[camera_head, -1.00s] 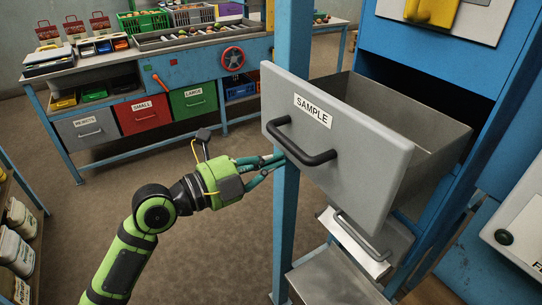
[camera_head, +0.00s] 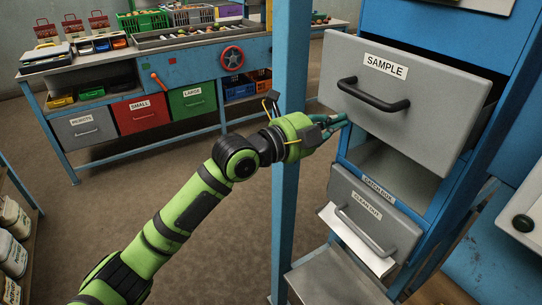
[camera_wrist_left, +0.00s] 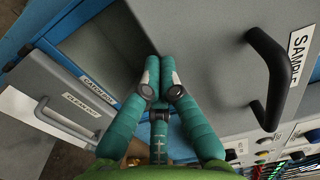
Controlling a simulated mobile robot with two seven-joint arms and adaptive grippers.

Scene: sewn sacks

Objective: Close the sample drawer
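The sample drawer (camera_head: 412,105) has a grey front with a "SAMPLE" label and a black bar handle (camera_head: 372,96). In the head view its front stands a little out from the blue cabinet. My left gripper (camera_head: 345,121) is at the lower left edge of this front, below the handle. In the left wrist view, the teal fingers (camera_wrist_left: 160,68) are together with nothing visible between them. Their tips are at the grey drawer front (camera_wrist_left: 200,50), apart from the handle (camera_wrist_left: 271,75); exact contact is hard to tell. My right gripper is not in view.
A blue post (camera_head: 290,200) stands just left of the cabinet, with my left wrist in front of it. Below are an open "CATCH BOX" bay (camera_head: 385,180) and a grey "CLEAN OUT" drawer (camera_head: 370,215). A workbench (camera_head: 235,62) stands behind, with clear floor before it.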

